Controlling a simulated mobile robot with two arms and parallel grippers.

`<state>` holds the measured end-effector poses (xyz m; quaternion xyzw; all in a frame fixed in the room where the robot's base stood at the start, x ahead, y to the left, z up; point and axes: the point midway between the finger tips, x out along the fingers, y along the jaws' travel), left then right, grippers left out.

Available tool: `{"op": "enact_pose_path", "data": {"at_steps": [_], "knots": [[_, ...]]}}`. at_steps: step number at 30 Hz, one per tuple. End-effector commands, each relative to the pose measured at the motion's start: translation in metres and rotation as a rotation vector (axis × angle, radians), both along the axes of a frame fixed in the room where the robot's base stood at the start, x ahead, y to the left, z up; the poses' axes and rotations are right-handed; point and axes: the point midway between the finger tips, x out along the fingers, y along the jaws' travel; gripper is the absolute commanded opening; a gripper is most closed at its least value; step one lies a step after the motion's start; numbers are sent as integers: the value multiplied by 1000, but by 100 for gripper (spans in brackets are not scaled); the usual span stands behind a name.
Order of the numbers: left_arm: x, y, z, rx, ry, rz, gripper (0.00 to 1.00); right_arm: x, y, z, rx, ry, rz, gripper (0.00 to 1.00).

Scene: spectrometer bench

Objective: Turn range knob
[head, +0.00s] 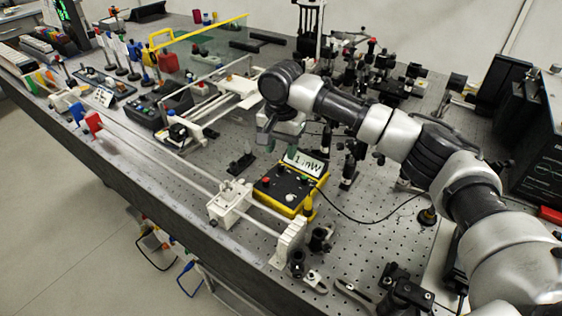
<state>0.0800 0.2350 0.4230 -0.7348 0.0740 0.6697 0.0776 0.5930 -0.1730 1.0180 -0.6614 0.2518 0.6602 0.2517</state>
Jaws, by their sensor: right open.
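Small red and dark controls show on the panel; which one is the range knob is too small to tell. My right gripper (281,145) points down above and behind the meter's back left side, open, with nothing seen between its fingers. It appears apart from the panel. My left gripper is not in view.
A white rail assembly (228,201) runs along the bench's front edge, left of the meter. A black cable (352,217) curves right from the meter. Optical posts (350,165) stand close on the right. A small dark mount (241,162) stands left of the meter.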

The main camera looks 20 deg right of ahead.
Motion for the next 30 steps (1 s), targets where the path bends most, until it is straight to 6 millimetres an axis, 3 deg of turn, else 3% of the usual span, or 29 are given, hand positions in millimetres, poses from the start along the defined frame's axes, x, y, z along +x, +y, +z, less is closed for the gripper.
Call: {"op": "enact_pose_path", "data": {"at_steps": [3,9,20,30], "knots": [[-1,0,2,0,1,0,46,0,-1,-22,-2,3,-1,45],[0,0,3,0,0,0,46,0,0,-46,-1,1,1,45],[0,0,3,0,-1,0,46,0,0,-52,-1,-1,0,45],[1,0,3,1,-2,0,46,0,0,-52,0,-1,0,0]]}}
